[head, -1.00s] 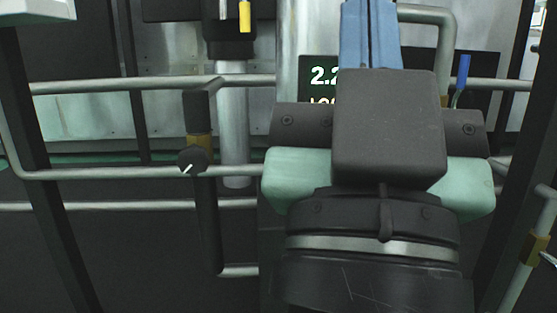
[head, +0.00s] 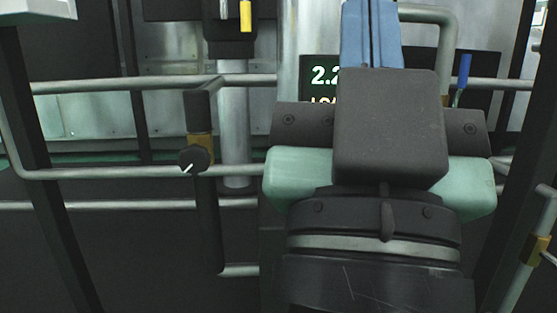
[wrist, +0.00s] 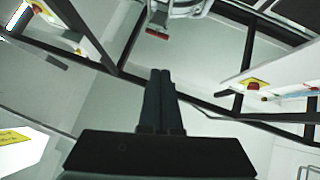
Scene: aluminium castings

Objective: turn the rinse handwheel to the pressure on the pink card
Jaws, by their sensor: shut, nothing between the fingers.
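A small black round knob (head: 194,159) with a white pointer mark sits on a pipe at centre-left in the head view. Its mark points down and left. I cannot tell whether it is the rinse handwheel. A dark display (head: 322,78) shows "2.2" in pale digits, with a yellow line of text below. My gripper's wrist hides its right part. My gripper (head: 370,30) points up and away with its blue fingers together and empty. Their tips are at or beyond the top edge. The wrist view shows the shut fingers (wrist: 160,80) touching nothing. No pink card is in view.
Horizontal grey pipes (head: 120,173) cross the left side of the head view. A yellow handle (head: 245,16) is at the top and a blue handle (head: 463,72) is right of my gripper. Dark frame posts (head: 40,130) stand at the left.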

